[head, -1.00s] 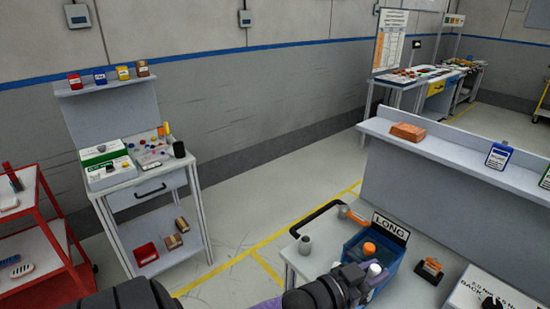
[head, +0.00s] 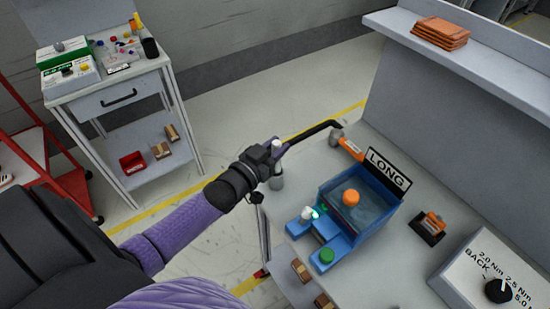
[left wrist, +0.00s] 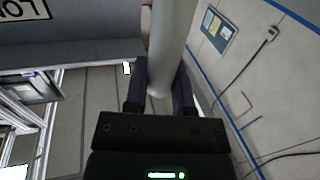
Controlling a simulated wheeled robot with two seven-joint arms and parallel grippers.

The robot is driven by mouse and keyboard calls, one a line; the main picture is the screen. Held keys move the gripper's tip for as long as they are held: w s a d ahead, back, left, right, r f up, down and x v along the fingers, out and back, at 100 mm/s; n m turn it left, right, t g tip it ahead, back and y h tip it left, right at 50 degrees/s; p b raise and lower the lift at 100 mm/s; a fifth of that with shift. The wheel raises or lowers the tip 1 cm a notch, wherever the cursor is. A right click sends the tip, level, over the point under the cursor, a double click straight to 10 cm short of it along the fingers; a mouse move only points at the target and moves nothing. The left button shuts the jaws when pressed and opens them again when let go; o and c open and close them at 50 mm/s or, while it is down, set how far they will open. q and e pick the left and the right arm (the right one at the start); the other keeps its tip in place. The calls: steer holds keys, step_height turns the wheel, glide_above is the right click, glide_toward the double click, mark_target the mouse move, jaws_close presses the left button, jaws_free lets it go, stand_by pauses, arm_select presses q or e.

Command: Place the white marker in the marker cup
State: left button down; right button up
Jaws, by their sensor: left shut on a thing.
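My left gripper (head: 284,150) is shut on the white marker (head: 277,146), whose pale top shows at the jaws in the head view. In the left wrist view the marker (left wrist: 173,45) is a pale cylinder between the two dark fingers. My right gripper is not in view.
An orange-handled tool (head: 350,149) lies behind. A grey control box (head: 470,275) is at the lower right.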

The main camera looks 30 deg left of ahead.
arm_select(q)
step_height(320, 180, down, 3)
steer(key=shift+f+b, duration=0.1)
steer(key=shift+b, duration=0.35)
steer(key=c, duration=0.9)
jaws_free()
steer(key=o, duration=0.4)
steer(key=shift+o, duration=0.2)
